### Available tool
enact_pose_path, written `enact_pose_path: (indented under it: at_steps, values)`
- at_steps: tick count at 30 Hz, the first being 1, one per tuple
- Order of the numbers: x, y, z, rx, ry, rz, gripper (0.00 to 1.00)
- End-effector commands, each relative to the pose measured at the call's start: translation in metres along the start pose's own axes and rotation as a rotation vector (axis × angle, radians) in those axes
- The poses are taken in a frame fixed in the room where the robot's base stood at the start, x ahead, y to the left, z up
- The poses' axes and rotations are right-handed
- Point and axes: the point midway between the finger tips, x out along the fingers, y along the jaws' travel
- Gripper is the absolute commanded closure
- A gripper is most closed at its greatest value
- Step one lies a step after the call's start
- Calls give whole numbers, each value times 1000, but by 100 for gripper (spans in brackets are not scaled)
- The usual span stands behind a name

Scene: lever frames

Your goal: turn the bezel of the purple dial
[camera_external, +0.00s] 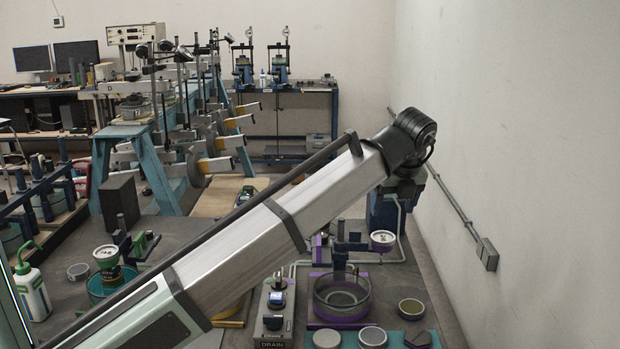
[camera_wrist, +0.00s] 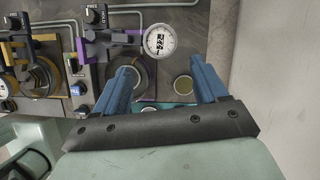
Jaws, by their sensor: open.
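The purple dial (camera_wrist: 160,40) is a round gauge with a white face, held by a purple stand (camera_wrist: 92,48) at its left in the wrist view. In the external view its face (camera_external: 383,240) sits tilted near the wall end of the bench, beside purple and dark fixture parts. My gripper (camera_wrist: 163,62) is open and empty. Its two blue fingers are spread wide, and the dial shows between and beyond their tips, apart from them.
A glass bowl (camera_external: 342,297) on a purple base stands in front of the dial. Small round dishes (camera_external: 411,308) lie nearby. A control box (camera_external: 274,304) stands left of the bowl. The bare wall (camera_external: 540,160) is close on the right.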

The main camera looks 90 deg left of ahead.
Motion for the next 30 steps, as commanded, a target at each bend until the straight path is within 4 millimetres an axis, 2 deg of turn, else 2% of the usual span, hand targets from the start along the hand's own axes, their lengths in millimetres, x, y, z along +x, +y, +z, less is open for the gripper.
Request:
enact_pose_path:
  at_steps: [6, 15, 21, 30]
  values:
    - [40, 2, 0, -2, 0, 3, 28]
    - [81, 0, 0, -1, -1, 1, 28]
    - [92, 0, 0, -2, 0, 1, 28]
    - [93, 0, 0, -2, -1, 0, 28]
